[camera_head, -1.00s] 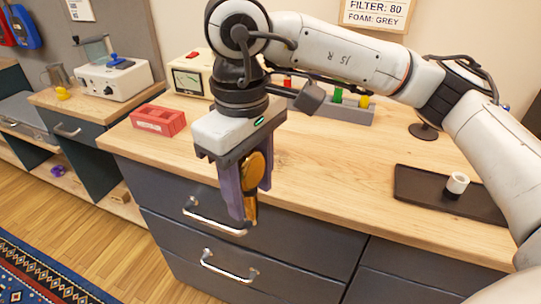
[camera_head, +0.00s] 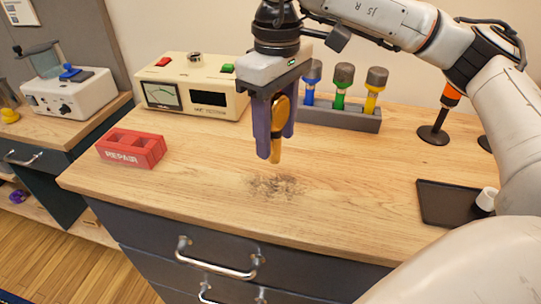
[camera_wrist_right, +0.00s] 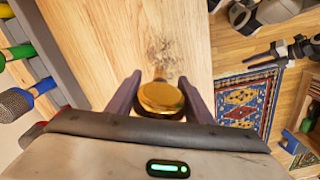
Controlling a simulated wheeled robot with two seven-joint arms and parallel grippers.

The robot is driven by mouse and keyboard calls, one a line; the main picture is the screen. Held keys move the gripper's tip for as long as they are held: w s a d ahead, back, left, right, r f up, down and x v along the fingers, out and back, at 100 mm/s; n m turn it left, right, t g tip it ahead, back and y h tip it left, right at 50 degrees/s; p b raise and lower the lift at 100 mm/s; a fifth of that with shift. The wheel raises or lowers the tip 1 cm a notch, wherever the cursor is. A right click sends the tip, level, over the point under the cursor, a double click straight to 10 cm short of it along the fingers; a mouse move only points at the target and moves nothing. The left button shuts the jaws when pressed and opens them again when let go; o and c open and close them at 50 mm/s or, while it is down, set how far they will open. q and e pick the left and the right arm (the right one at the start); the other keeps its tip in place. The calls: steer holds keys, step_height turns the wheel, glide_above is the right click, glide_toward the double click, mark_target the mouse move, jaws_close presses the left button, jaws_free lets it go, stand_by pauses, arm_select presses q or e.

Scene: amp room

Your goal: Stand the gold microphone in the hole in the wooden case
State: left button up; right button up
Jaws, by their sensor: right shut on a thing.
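The gold microphone (camera_head: 278,128) is held between the purple fingers of my right gripper (camera_head: 274,130), with its narrow end pointing down. It hangs near the middle of the wooden countertop (camera_head: 215,175), above a dark smudge. In the right wrist view its round gold head (camera_wrist_right: 161,98) sits between the two fingers of the right gripper (camera_wrist_right: 158,95). I cannot make out a wooden case with a hole in these views.
A grey rack (camera_head: 345,118) behind the gripper holds blue, green and yellow microphones. A cream meter box (camera_head: 190,88) stands back left, a red REPAIR box (camera_head: 131,148) at left.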

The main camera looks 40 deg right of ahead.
mark_target(276, 97)
steer(key=shift+f, duration=2.9)
steer(key=o, duration=1.2)
steer(key=shift+r, duration=0.1)
step_height(276, 97, up, 12)
steer(key=shift+r, duration=0.15)
